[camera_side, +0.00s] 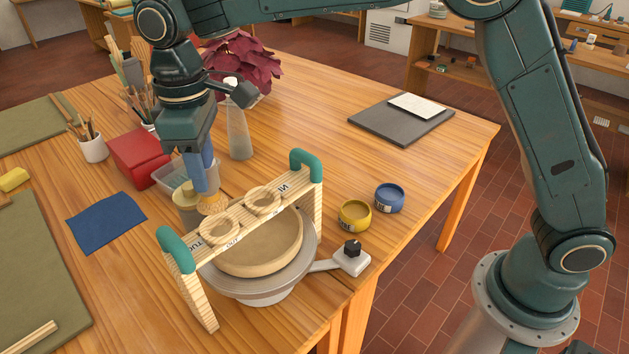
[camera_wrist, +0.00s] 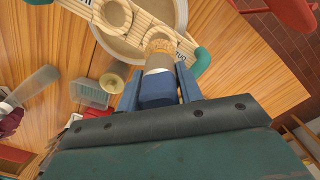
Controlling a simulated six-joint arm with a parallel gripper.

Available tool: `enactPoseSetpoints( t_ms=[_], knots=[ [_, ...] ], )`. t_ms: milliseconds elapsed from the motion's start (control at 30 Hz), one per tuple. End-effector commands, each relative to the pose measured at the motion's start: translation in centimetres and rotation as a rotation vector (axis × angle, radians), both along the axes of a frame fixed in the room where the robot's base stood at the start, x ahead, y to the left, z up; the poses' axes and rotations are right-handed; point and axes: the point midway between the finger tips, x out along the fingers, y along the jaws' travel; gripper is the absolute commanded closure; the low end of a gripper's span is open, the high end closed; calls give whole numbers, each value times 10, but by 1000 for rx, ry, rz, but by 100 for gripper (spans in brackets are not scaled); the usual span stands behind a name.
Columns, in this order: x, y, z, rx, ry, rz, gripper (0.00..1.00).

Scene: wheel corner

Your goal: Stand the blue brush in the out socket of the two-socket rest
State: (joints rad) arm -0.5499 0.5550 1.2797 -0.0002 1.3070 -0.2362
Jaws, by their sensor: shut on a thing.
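My gripper (camera_side: 201,172) is shut on the blue brush (camera_side: 211,205), also seen in the wrist view (camera_wrist: 158,88). The brush has a blue part between the fingers, a grey-brown ferrule and tan bristles pointing down. The two-socket rest (camera_side: 245,217) is a pale wooden bridge with teal ends, spanning the wheel. Its out socket (camera_side: 222,224) is the left ring in the side view, near upside-down lettering; the in socket (camera_side: 263,202) is the right ring. The bristles are close to the out ring; in the wrist view they cover most of it. Their exact height above it cannot be told.
The wheel with its basin (camera_side: 262,284) sits under the rest. A yellow jar (camera_side: 354,216) and a blue jar (camera_side: 389,199) stand right. The table's middle right is clear.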

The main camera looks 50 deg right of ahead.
Motion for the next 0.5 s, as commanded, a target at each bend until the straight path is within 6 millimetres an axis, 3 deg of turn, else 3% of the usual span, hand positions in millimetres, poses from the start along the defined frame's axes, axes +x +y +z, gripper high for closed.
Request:
enactPoseSetpoints(
  t_ms=[500],
  knots=[
    [0, 0, -36, -1, 1, 0, 87]
  ],
)
